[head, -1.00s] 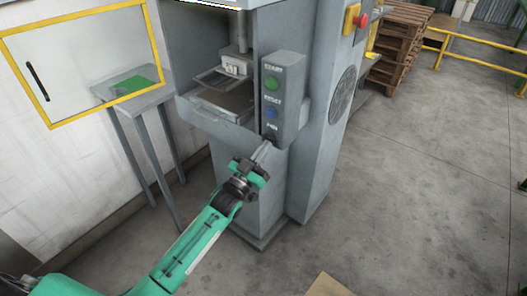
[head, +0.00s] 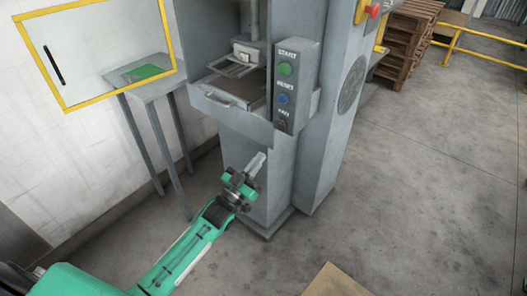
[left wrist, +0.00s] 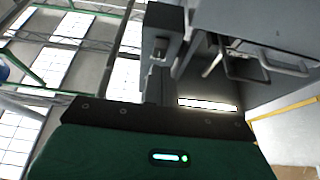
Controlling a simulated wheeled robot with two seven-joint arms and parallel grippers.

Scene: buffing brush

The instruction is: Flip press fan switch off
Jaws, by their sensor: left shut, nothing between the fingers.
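The press (head: 250,165) stands in the middle of the head view. Its control panel (head: 297,85) has a green START button (head: 285,68), a blue RESET button (head: 283,98) and a small dark fan switch (head: 281,125) at the bottom; which way the switch is set is too small to tell. My left gripper (head: 259,158) is shut and empty, below and to the left of the fan switch, apart from it. My right gripper is not in view.
A small grey side table (head: 150,92) with a green sheet stands left of the press, behind a yellow-framed clear panel (head: 100,50). A fan grille (head: 352,83) is on the press's right side. Pallets (head: 405,40) stand at the back right. The floor at right is clear.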

